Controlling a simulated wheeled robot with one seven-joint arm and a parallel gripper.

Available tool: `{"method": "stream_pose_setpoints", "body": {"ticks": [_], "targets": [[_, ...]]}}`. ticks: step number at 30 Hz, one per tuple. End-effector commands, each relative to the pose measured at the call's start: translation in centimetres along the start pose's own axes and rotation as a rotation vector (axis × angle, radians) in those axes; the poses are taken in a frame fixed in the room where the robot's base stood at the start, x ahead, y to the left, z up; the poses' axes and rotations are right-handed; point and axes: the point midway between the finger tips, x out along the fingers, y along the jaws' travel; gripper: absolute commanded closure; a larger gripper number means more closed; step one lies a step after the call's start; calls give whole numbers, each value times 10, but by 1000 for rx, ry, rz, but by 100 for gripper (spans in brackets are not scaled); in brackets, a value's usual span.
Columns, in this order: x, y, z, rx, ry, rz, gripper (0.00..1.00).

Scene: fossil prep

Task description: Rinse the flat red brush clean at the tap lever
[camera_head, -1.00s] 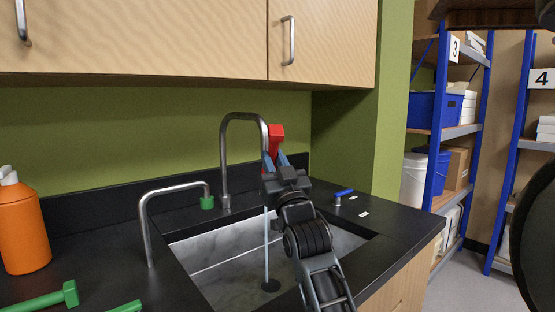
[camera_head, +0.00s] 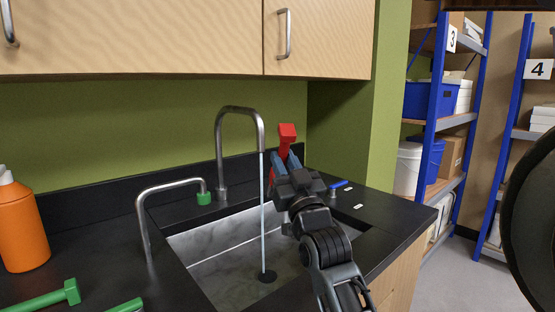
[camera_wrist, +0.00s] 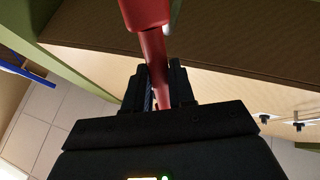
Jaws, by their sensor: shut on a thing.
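My gripper (camera_head: 291,166) is shut on the flat red brush (camera_head: 287,133) and holds it up above the right part of the sink. In the wrist view the red brush (camera_wrist: 154,45) stands between the jaws, its wide end away from them. The tall steel tap (camera_head: 219,150) runs a thin stream of water (camera_head: 262,215) straight down to the drain. The brush is to the right of the stream and looks apart from it. The blue tap lever (camera_head: 340,184) is on the counter right of the sink, behind my gripper.
A shorter steel spout with a green tip (camera_head: 204,198) stands left of the sink (camera_head: 215,262). Cabinets (camera_head: 150,40) hang above. Blue shelving (camera_head: 433,120) is at the right.

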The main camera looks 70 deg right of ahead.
Motion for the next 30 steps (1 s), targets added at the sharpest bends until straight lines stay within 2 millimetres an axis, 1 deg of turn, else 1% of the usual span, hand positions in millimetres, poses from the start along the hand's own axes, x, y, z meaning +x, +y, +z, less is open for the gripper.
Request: {"method": "stream_pose_setpoints", "body": {"ticks": [4,18,22,30], "targets": [[-9,4,-11,1,1,-2,100],[-38,17,-38,0,1,-1,100],[-42,19,-42,0,1,-1,100],[-42,19,-42,1,1,-1,100]]}}
